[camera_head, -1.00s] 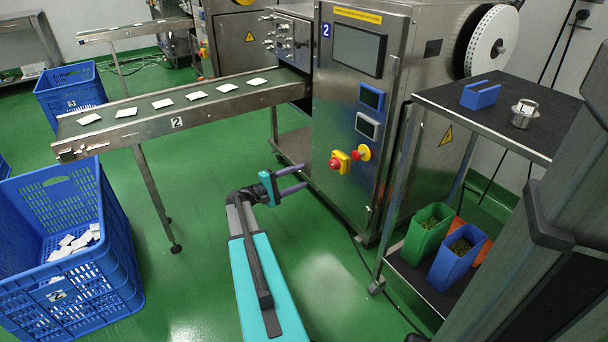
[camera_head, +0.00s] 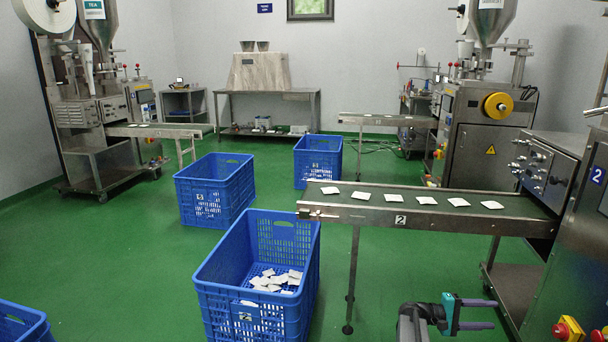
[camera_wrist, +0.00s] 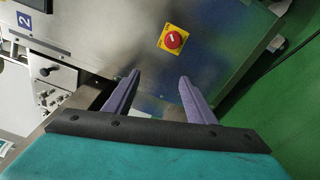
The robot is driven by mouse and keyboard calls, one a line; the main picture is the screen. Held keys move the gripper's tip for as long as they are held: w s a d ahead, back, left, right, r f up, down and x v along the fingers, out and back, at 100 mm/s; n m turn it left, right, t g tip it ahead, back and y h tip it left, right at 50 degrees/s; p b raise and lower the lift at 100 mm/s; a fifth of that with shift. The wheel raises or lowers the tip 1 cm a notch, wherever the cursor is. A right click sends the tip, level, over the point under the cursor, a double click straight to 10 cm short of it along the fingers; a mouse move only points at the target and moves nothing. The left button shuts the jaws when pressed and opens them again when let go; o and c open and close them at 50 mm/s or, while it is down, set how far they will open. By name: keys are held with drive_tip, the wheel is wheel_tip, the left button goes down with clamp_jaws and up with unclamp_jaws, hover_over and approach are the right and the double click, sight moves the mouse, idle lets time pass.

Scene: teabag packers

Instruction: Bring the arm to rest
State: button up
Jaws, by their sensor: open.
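My gripper (camera_head: 492,314) is at the bottom right of the head view, with teal and black parts and two purple fingers pointing right. The fingers are apart and nothing is between them. In the wrist view my gripper (camera_wrist: 160,84) also shows open and empty, with the steel front of machine 2 (camera_wrist: 110,40) beyond it. A red knob on a yellow plate (camera_wrist: 173,40) sits on that front, past the fingertips. Most of my arm is cut off by the bottom edge of the head view.
Conveyor 2 (camera_head: 350,212) carries several white teabags. A blue crate (camera_head: 215,275) with teabags stands at its left end. More blue crates (camera_head: 200,205) stand behind. Machine 2 (camera_head: 570,245) is close on the right. Green floor (camera_head: 110,250) is open at left.

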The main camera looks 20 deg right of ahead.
drive_tip(key=w+a+n+t+p, duration=0.3)
drive_tip(key=w+a+p, duration=0.45)
drive_tip(key=a, duration=0.45)
drive_tip(key=a+f+n+t+y+p, duration=0.1)
drive_tip(key=a+f+t+y+p, duration=0.1)
drive_tip(key=a+p, duration=0.85)
drive_tip(key=s+a+f+y+p, duration=0.1)
drive_tip(key=s+a+y+p, duration=0.2)
drive_tip(key=s+a, duration=0.4)
drive_tip(key=s+a+f+m+g+y+p, duration=0.1)
drive_tip(key=s+a+y+p, duration=0.2)
drive_tip(key=a, duration=1.8)
drive_tip(key=s+a+f+g+y+p, duration=0.1)
drive_tip(key=s+a+y+p, duration=0.2)
drive_tip(key=s+a+y, duration=0.5)
drive_tip(key=shift+s+a+f+m+p, duration=0.35)
drive_tip(key=shift+s+a, duration=1.45)
drive_tip(key=shift+a, duration=1.7)
